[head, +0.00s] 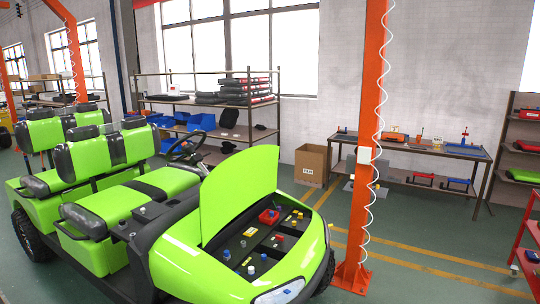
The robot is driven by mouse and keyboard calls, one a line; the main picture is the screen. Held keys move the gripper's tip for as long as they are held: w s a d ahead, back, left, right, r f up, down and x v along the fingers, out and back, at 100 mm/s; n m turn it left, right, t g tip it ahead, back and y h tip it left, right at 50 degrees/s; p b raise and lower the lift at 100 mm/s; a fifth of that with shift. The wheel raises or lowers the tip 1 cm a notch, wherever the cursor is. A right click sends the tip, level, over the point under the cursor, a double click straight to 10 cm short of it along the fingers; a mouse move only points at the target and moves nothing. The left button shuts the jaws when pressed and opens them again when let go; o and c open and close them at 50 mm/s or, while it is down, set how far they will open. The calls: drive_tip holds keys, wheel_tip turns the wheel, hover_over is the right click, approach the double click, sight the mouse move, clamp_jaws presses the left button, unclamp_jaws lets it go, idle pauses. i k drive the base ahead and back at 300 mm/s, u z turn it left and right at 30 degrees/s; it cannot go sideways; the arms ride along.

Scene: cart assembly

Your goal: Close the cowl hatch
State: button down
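The green cowl hatch (238,192) stands raised on the front of the green cart (185,255) in the head view. It is tilted up over the open cowl bay (240,252). Inside the bay are a red block (269,216) and several small caps in blue, white, red and yellow. The far edge of the bay is partly hidden behind the hatch. My gripper is not in view.
An orange post (365,150) with a coiled white cable stands just right of the cart's front. A cardboard box (311,165) and a workbench (411,150) with tools stand by the wall. Open green floor with yellow lines (430,268) lies to the right.

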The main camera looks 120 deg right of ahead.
sight(248, 176)
drive_tip(key=z, duration=1)
drive_tip(key=k, duration=0.1)
drive_tip(key=z, duration=1.15)
drive_tip(key=i, duration=3.3)
drive_tip(key=z, duration=2.2)
